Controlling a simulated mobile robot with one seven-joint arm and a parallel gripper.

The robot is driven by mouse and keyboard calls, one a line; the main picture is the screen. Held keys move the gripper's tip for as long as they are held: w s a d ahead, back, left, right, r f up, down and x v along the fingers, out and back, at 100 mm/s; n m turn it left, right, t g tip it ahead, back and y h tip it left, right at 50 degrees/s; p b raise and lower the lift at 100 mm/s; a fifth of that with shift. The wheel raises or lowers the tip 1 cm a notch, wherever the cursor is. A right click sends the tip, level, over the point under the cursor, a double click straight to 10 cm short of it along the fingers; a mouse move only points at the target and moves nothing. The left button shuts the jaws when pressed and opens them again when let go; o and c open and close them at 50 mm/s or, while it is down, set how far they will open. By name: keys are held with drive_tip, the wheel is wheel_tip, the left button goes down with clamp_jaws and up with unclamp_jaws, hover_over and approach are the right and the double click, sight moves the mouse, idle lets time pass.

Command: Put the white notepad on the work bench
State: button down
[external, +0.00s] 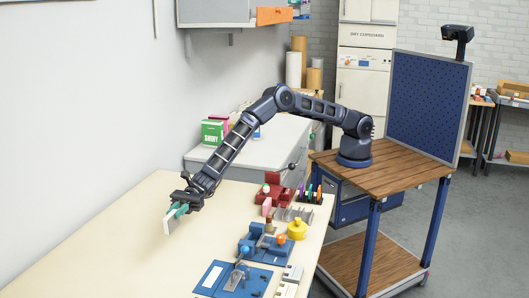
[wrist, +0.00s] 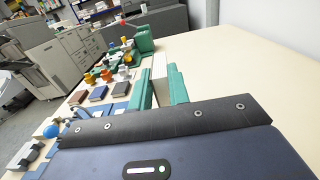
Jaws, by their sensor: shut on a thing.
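The white notepad (external: 169,224) is a thin, pale slab. It is held on edge between the teal fingers of my gripper (external: 180,208), which is shut on it. In the wrist view the notepad (wrist: 160,68) stands between the two green fingers of my gripper (wrist: 162,86). The work bench (external: 110,240) is a long cream-topped surface, and my gripper is over its far part. Its bare top also shows in the wrist view (wrist: 235,75). I cannot tell whether the notepad's lower edge touches the bench.
Along the bench's right side stand blue devices (external: 233,279), a yellow round piece (external: 297,229), a red device (external: 277,187) and a pen holder (external: 309,195). A green box (external: 213,132) stands on the grey cabinet behind. The bench's left and middle are clear.

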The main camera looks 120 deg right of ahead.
wheel_tip(320, 180, down, 12)
drive_tip(key=shift+r, duration=0.25)
idle(0.3)
drive_tip(key=shift+f, duration=0.1)
drive_tip(key=c, duration=1.3)
unclamp_jaws()
drive_tip(key=shift+c, duration=0.2)
